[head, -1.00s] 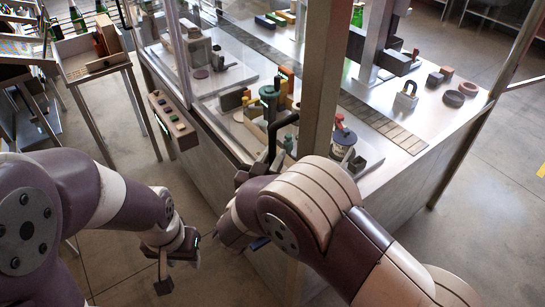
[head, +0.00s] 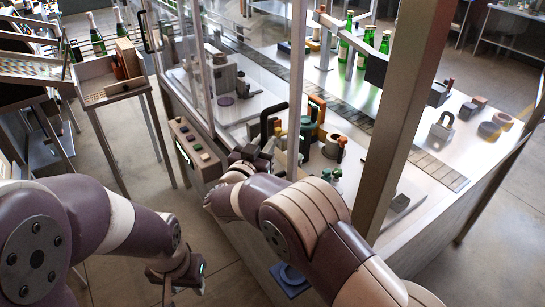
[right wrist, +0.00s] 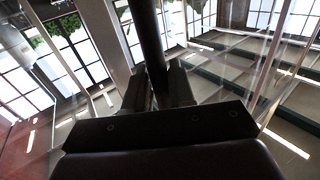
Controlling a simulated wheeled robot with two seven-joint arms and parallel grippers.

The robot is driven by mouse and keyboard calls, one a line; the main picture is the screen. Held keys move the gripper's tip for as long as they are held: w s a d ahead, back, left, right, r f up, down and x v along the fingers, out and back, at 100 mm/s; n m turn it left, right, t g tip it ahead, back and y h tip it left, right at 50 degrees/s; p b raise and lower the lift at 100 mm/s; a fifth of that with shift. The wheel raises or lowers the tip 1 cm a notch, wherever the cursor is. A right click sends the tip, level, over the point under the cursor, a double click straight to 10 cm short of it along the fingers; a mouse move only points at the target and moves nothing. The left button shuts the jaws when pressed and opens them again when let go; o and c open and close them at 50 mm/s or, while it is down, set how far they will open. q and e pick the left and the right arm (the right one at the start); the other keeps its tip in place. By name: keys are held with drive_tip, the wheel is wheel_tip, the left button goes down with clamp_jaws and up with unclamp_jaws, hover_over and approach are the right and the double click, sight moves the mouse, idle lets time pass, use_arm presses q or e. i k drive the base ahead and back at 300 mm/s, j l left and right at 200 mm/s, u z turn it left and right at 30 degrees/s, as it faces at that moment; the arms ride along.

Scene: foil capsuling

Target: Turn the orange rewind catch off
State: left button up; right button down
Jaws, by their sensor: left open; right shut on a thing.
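An orange curved piece (head: 318,107) stands among the machine parts behind the clear guard. I cannot tell for sure that it is the rewind catch. My right gripper (head: 252,153) is shut on a black bar handle (head: 273,124) at the machine's near side, left of the orange piece and apart from it. In the right wrist view the dark handle (right wrist: 150,40) runs up between the two fingers (right wrist: 155,88). My left gripper (head: 180,277) is open and empty, low in front of the machine. My right arm covers part of the machine's near edge.
Metal posts (head: 415,110) and clear panels frame the machine. A button box (head: 195,148) hangs on its near left corner. A padlock-shaped block (head: 442,132) and dark rings lie at right. Green bottles (head: 383,42) stand behind. A small tray table (head: 110,88) is at left.

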sight(342, 141)
drive_tip(key=i+j, duration=1.1)
drive_tip(key=j, duration=0.1)
